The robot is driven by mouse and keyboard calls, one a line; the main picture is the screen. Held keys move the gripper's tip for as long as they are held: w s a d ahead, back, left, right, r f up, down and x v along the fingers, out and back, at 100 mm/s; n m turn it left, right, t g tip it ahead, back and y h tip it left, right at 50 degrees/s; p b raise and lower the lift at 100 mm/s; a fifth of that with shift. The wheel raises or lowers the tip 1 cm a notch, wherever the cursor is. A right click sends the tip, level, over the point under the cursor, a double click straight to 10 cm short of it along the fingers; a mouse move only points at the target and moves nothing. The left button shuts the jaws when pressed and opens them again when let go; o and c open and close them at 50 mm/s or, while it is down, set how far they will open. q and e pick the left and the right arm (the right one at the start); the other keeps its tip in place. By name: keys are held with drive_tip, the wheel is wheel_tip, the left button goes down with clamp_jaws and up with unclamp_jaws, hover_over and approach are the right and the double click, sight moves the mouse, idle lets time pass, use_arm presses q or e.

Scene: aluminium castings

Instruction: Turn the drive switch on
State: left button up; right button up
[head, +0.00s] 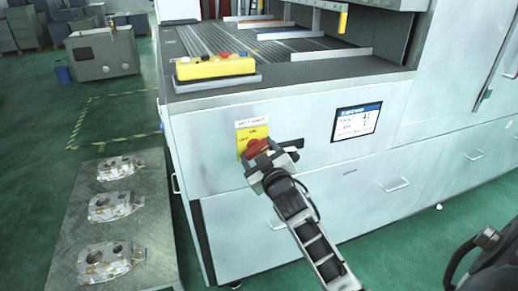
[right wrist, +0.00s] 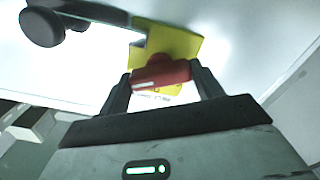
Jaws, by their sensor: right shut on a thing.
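The drive switch is a red knob (head: 257,147) on a yellow plate (head: 241,137), set in the pale front panel of the machine. My right gripper (head: 262,154) reaches it from below and hides part of it. In the right wrist view, the red handle (right wrist: 162,75) lies between the two dark fingers, which are shut on it from both sides. The yellow plate (right wrist: 180,42) shows behind it. The small lettering on the plate is too blurred to read. My left gripper is not seen.
A black handle (head: 291,146) sticks out just right of the switch. A small screen (head: 356,122) is further right on the panel. A yellow button box (head: 215,66) stands on the machine's ledge. Three castings (head: 110,206) lie on a metal table (head: 148,222) at left.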

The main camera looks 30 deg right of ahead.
drive_tip(key=n+p, duration=0.1)
drive_tip(key=n, duration=0.5)
drive_tip(key=shift+n, duration=0.3)
drive_tip(key=n, duration=0.5)
drive_tip(key=shift+n+p, duration=0.3)
drive_tip(key=shift+p, duration=0.05)
drive_tip(key=shift+n, duration=0.3)
drive_tip(key=o, duration=1)
drive_tip(key=shift+s, duration=0.1)
drive_tip(key=shift+b+v, duration=0.9)
drive_tip(key=shift+v, duration=7)
drive_tip(key=shift+a, duration=0.1)
